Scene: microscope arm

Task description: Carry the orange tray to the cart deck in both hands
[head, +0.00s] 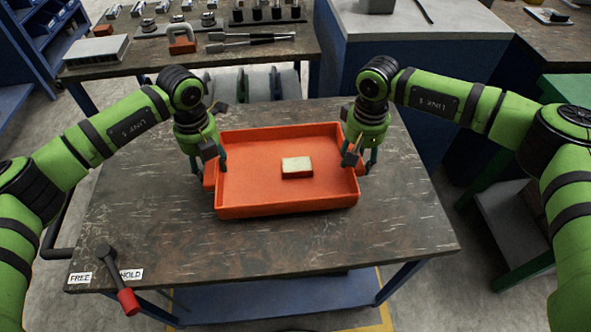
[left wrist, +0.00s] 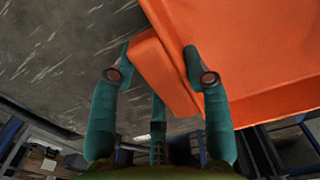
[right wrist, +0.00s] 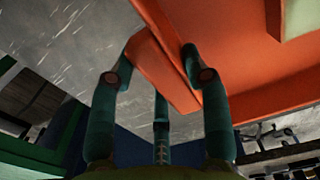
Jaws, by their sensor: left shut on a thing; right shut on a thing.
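The orange tray (head: 240,185) is over the dark, scratched cart deck (head: 270,245), roughly level. I cannot tell whether its underside touches the deck. A small cream-topped block (head: 297,168) lies inside it. My left gripper (head: 212,170) is shut on the tray's left handle, and the handle (left wrist: 160,72) shows between its fingers in the left wrist view. My right gripper (head: 358,166) is shut on the right handle, which shows between its fingers in the right wrist view (right wrist: 155,70). The fingers partly hide both handles.
A lever with a red grip (head: 128,300) stands at the deck's front left by FREE and HOLD labels. A blue cabinet (head: 340,75) stands back right. The deck's front is clear.

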